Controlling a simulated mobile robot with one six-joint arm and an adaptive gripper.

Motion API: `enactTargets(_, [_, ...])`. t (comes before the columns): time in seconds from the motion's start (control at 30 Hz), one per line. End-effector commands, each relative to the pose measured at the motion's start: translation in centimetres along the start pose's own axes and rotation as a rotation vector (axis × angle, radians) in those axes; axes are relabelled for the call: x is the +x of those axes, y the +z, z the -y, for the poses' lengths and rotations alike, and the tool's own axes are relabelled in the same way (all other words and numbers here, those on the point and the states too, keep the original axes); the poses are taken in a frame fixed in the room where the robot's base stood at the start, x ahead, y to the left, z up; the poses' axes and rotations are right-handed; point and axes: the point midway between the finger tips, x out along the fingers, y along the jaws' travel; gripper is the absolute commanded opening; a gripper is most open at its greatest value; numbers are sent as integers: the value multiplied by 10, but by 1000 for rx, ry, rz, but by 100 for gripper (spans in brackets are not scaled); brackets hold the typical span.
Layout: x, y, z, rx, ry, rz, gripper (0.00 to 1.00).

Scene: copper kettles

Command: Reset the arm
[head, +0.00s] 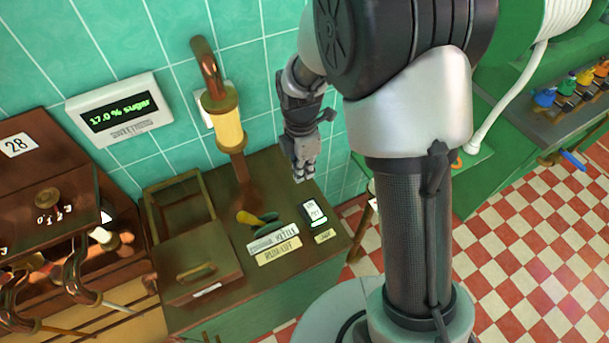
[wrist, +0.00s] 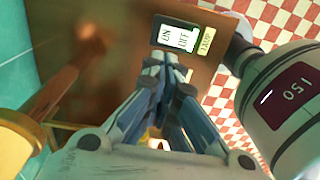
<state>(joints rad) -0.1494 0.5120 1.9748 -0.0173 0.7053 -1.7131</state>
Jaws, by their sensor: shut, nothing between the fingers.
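My gripper (head: 303,176) hangs from my arm in the middle of the head view, fingers pointing down. It is above the back right part of a brown wooden counter (head: 335,258). In the wrist view my gripper (wrist: 168,64) has its fingers together with nothing between them. A black switch with a white ON/OFF face (wrist: 174,38) lies just beyond the fingertips in that view. The switch (head: 313,213) also shows on the counter in the head view, apart from the gripper.
A copper pipe with a yellow sleeve (head: 228,128) rises left of my gripper. A wooden box (head: 196,262) stands left. A sugar display (head: 120,110) hangs on the tiled wall.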

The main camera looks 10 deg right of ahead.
Motion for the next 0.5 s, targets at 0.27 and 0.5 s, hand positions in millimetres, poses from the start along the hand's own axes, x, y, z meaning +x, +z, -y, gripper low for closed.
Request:
enactTargets(0.27, [-5, 0, -1, 0, 0, 0, 0])
enactTargets(0.5, [-39, 4, 12, 170, 51, 3, 0])
